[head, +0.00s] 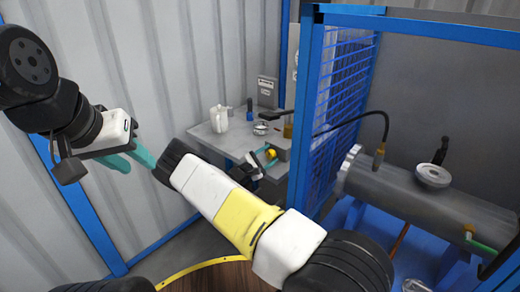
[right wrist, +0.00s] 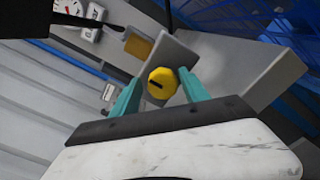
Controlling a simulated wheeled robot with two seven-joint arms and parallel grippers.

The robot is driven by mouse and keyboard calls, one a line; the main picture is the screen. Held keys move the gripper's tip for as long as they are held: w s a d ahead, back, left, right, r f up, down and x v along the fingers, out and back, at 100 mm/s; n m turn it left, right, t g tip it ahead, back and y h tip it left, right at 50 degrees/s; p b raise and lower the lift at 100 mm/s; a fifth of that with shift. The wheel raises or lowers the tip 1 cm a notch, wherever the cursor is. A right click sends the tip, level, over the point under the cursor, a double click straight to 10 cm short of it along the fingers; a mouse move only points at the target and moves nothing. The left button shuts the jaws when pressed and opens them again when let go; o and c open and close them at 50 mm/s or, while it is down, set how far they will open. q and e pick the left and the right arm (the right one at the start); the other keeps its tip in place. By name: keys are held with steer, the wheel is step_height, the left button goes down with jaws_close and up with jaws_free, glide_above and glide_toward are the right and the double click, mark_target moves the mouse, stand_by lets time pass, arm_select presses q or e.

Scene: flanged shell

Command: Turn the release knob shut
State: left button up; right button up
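The release knob is a yellow round knob (head: 271,154) on a grey block at the bench's right side. In the right wrist view the knob (right wrist: 161,83) shows a dark slot across its face. My right gripper (right wrist: 159,76) has its teal fingers apart, one on each side of the knob. The right-hand finger is close to the knob; I cannot tell if it touches. A gap shows at the left-hand finger. In the head view this gripper (head: 266,157) is partly hidden by my arm. My left gripper (head: 141,166) is open and empty, away from the bench.
A grey bench (head: 212,139) holds a white jug (head: 219,119), a blue item (head: 250,115) and a small metal dish (head: 261,129). A blue-framed mesh guard (head: 345,90) stands right of the knob. Beyond it lies a grey cylinder (head: 400,189) with a handwheel (head: 433,175).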

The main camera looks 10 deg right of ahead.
steer(key=shift+s+d+f, duration=0.1)
steer(key=shift+d+f, duration=0.05)
steer(key=shift+f, duration=0.05)
